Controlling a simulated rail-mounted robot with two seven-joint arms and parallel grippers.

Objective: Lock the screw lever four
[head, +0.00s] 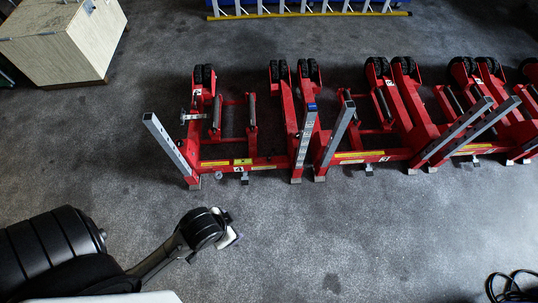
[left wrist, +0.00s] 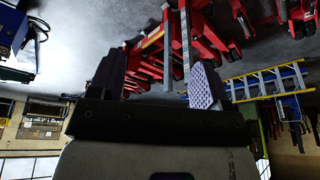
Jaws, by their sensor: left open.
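Red trolley jacks stand in a row; the leftmost jack (head: 222,163) carries the number 4 on its front beam. A small grey fitting (head: 245,178) sticks out below this beam near the number. A grey T-shaped part (head: 191,117) is on the jack's left side. I cannot tell for sure which is the screw lever. My left gripper (head: 232,239) is in front of and below jack 4 in the head view, apart from it. In the left wrist view its fingers (left wrist: 156,78) are spread with nothing between them. My right gripper is not in view.
Grey slanted posts rise from the jacks, one at the left end (head: 168,142). A wooden crate (head: 60,45) stands back left. A yellow-edged ladder (head: 310,14) lies at the back. Black cable (head: 512,287) lies front right. The floor in front of the jacks is clear.

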